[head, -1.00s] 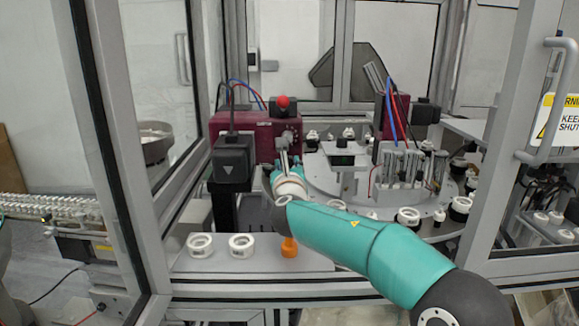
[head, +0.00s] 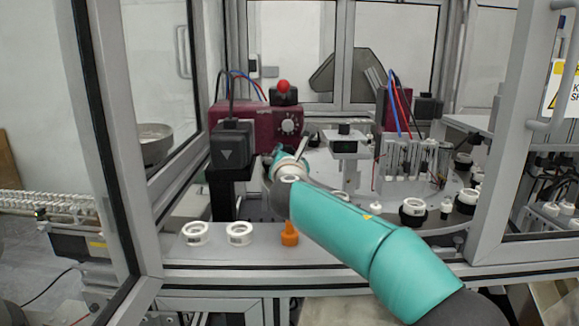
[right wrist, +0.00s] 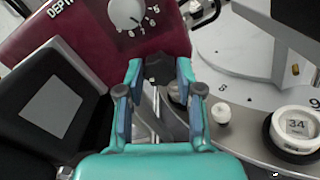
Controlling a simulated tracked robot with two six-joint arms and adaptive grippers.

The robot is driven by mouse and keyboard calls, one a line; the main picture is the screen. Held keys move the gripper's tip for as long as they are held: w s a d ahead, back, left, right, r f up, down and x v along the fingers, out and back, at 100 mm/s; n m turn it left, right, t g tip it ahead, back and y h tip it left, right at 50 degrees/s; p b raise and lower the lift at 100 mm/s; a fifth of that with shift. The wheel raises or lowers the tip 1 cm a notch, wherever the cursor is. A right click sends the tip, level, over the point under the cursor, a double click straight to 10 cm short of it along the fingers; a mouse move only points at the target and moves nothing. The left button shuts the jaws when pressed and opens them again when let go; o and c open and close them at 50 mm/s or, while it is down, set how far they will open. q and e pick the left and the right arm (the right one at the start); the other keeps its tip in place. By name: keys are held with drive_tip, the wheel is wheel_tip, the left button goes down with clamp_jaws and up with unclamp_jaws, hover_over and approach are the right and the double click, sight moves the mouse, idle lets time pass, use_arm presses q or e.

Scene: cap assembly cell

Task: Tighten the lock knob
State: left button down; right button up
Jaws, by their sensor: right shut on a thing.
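The lock knob (right wrist: 159,68) is a dark, lobed knob below the white depth dial (right wrist: 127,12) on the maroon unit (right wrist: 60,50). In the right wrist view my right gripper (right wrist: 159,72) has its teal fingers on both sides of the knob, shut on it. In the head view the maroon unit (head: 258,122) stands behind my right gripper (head: 288,158), whose wrist and arm hide the knob. My left gripper is in neither current view.
A black block (head: 231,145) with a triangle mark stands left of my right gripper. The turntable (head: 435,185) with ringed parts lies to the right. White rings (head: 239,233) and an orange piece (head: 289,233) are on the front plate. Door frames flank the opening.

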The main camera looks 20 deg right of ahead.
drive_tip(key=shift+w+f+m+b, duration=0.15)
drive_tip(key=shift+m+b, duration=1.35)
drive_tip(key=shift+m, duration=1.85)
drive_tip(key=shift+s+f+m+b, duration=0.15)
drive_tip(key=shift+m+b, duration=1.3)
drive_tip(key=shift+m, duration=1.95)
drive_tip(key=shift+w+f+m+b, duration=0.15)
drive_tip(key=shift+m+b, duration=1.35)
drive_tip(key=shift+m, duration=1.85)
drive_tip(key=shift+f, duration=0.1)
drive_tip(key=o, duration=1.2)
drive_tip(key=shift+d, duration=0.1)
drive_tip(key=shift+c, duration=0.2)
drive_tip(key=shift+r, duration=0.2)
drive_tip(key=shift+s+r, duration=0.15)
drive_tip(key=shift+s, duration=0.05)
drive_tip(key=shift+s, duration=0.1)
